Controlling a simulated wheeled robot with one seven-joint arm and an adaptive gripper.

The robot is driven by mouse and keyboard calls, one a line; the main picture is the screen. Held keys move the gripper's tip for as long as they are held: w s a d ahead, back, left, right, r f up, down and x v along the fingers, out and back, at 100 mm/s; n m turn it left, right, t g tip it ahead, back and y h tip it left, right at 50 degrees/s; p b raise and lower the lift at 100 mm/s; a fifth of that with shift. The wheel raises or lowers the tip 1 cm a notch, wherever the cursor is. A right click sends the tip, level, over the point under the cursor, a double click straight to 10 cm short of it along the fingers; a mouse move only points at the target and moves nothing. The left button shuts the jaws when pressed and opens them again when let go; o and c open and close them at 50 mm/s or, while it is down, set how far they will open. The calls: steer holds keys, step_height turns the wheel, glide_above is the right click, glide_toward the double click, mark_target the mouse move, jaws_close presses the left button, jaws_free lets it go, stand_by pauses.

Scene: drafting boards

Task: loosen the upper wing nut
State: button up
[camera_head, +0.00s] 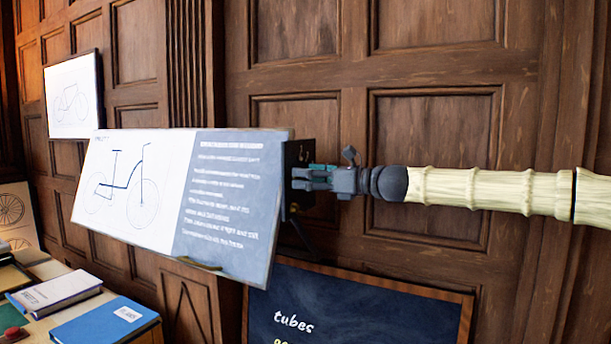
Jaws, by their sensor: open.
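A tilted drafting board (181,197) stands at the centre, with a bicycle drawing on its left part and a blue-grey panel of white writing on its right. A dark upright bracket (297,153) shows at its right edge. My gripper (301,179) reaches in from the right, level, with its fingers at that edge in front of the bracket. Its jaws are open. I cannot make out the upper wing nut; the fingers and the board's edge may cover it. Whether the fingers touch anything cannot be told.
A chalkboard (362,308) reading "tubes" stands below my gripper. Another board (72,95) with a bicycle drawing is at the far left. A table at lower left holds a blue book (108,322) and a white-covered book (56,291). Wood panelling stands behind.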

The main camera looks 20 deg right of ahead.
steer(key=shift+w+a, duration=0.35)
steer(key=shift+w, duration=0.05)
jaws_close()
